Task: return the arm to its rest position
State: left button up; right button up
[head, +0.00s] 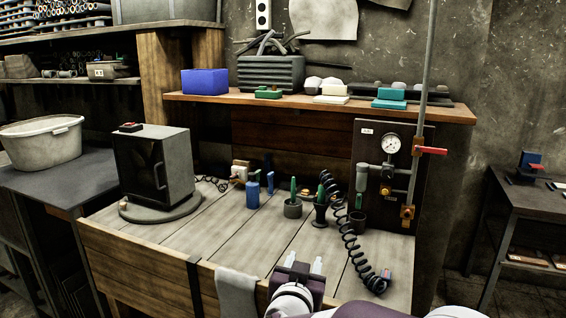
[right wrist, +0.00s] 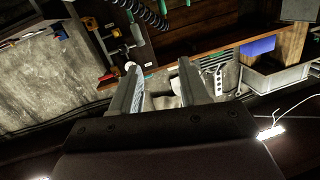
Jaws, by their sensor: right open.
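My right gripper (head: 304,265) shows at the bottom of the head view, in front of the workbench's near edge, with its two pale fingertips pointing up and apart. In the right wrist view the same gripper (right wrist: 158,75) is open, with nothing between its fingers. My right arm comes in from the bottom right of the head view. My left gripper is not in view.
The wooden workbench (head: 222,242) holds a dark box-shaped machine (head: 154,165), a blue cylinder (head: 253,194) and small green-handled tools in holders. A coiled black hose (head: 350,240) hangs down to the bench at right. A grey cloth (head: 236,291) drapes over the front edge.

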jog(key=s+a+f+n+g+y+b, duration=0.1)
jog(key=s+f+n+g+y, duration=0.3)
jog(key=f, duration=0.5)
jog(key=s+a+f+n+g+y+b, duration=0.1)
jog(key=s+a+f+g+y+b, duration=0.1)
jog(key=s+f+g, duration=0.45)
pick_arm(q)
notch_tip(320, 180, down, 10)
jog(key=b, duration=0.7)
pick_arm(e)
jog(key=s+d+f+g+h, duration=0.3)
jog(key=s+d+f+g, duration=0.2)
jog(key=s+d+f, duration=1)
pick_arm(q)
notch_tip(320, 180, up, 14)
jog(key=p, duration=1.4)
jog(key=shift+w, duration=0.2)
pick_arm(e)
notch_tip(320, 180, up, 16)
jog(key=w+d+m, duration=0.1)
jog(key=d, duration=0.1)
jog(key=shift+w+d+t, duration=0.2)
jog(key=shift+w+t, duration=0.15)
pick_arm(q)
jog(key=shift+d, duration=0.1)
pick_arm(e)
jog(key=shift+f, duration=0.1)
